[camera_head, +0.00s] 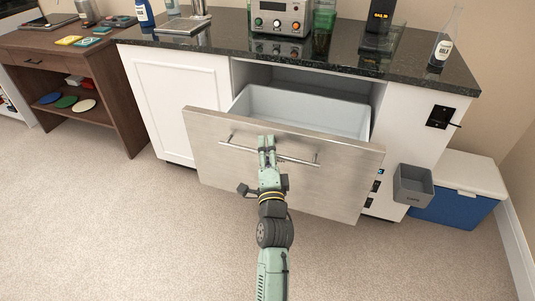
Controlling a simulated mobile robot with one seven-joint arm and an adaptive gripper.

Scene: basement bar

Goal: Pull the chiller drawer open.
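The chiller drawer (335,178) is a wide brushed-steel front set in the white bar cabinet, and it stands out well open. Its light grey bin (300,108) shows behind the front and looks empty. A long thin bar handle (235,147) runs across the upper part of the front. My gripper (266,143) is at the middle of the handle, with its fingers pointing toward the drawer. The fingertips overlap the bar, and I cannot tell whether they are closed on it.
The dark stone counter (225,38) above holds a machine (281,17), bottles and trays. A grey bin (412,185) hangs at the cabinet's right side, near a blue and white cooler (455,207). A brown desk (108,85) stands left. The carpet in front is clear.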

